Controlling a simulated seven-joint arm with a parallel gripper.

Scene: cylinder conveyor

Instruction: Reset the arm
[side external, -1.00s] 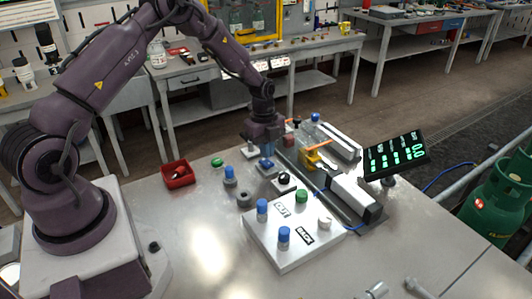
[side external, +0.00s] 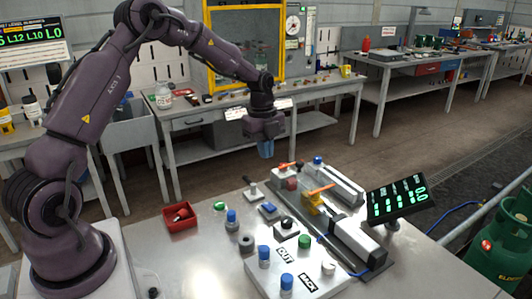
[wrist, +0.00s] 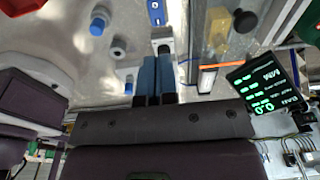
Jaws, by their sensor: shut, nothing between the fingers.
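My gripper (side external: 265,150) is raised well above the table in the side view, its blue fingers pointing down. In the wrist view the two blue fingers (wrist: 155,78) are together with nothing between them. Below it on the table are a small blue-topped block (side external: 268,209), a blue-topped cylinder (side external: 231,217) and a grey ring (side external: 246,242). The gripper touches none of them.
A red tray (side external: 181,217) with a red item lies at the left. The conveyor assembly (side external: 345,240) with an orange bar (side external: 321,189) and a display (side external: 398,197) stand at the right. Workbenches line the back. The air around my gripper looks clear.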

